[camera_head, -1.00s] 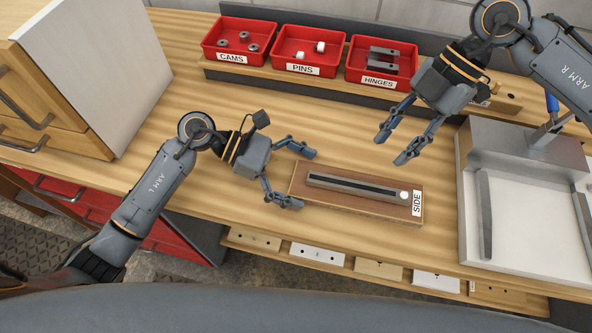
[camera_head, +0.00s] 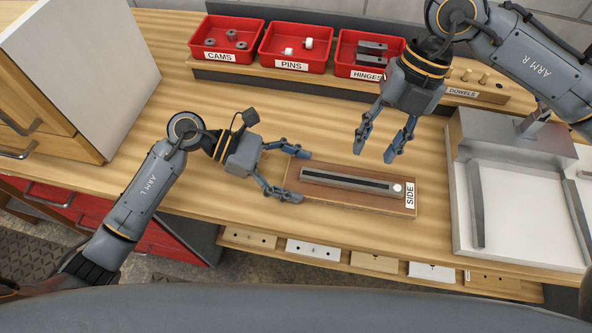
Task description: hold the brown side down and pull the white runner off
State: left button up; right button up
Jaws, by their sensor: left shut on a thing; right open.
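The brown side (camera_head: 345,203) is a flat board lying on the bench, with a white SIDE label at its right end. The runner (camera_head: 345,183) is a long pale grey strip with a dark slot along the middle of the board. It has a round white piece (camera_head: 397,188) at its right end. My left gripper (camera_head: 302,176) is shut on the left end of the brown side, one finger on each long edge. My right gripper (camera_head: 375,154) is open and empty, fingers pointing down, above and behind the right half of the runner.
Red bins of cams (camera_head: 205,54), pins (camera_head: 270,63) and hinges (camera_head: 345,70) stand along the back, with a dowel block (camera_head: 490,98) beside them. A grey-and-white fixture (camera_head: 515,215) stands at the right. A cabinet (camera_head: 95,80) is at the left. Bench space behind the board is clear.

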aim_at(352, 181)
jog(key=shift+s+a+f+n+t+h, duration=0.4)
jog(key=shift+f+n, duration=1)
jog(key=shift+n, duration=1.55)
jog(key=shift+s+a+f+n+t+h, duration=0.15)
jog(key=shift+a+f+n+t+h, duration=0.35)
jog(key=shift+f+n, duration=1.7)
jog(key=shift+s+a+f+n+t+h, duration=0.3)
jog(key=shift+a+f+n+t+h, duration=0.25)
jog(key=shift+n, duration=3.1)
jog(key=shift+f, duration=0.1)
grip_shut()
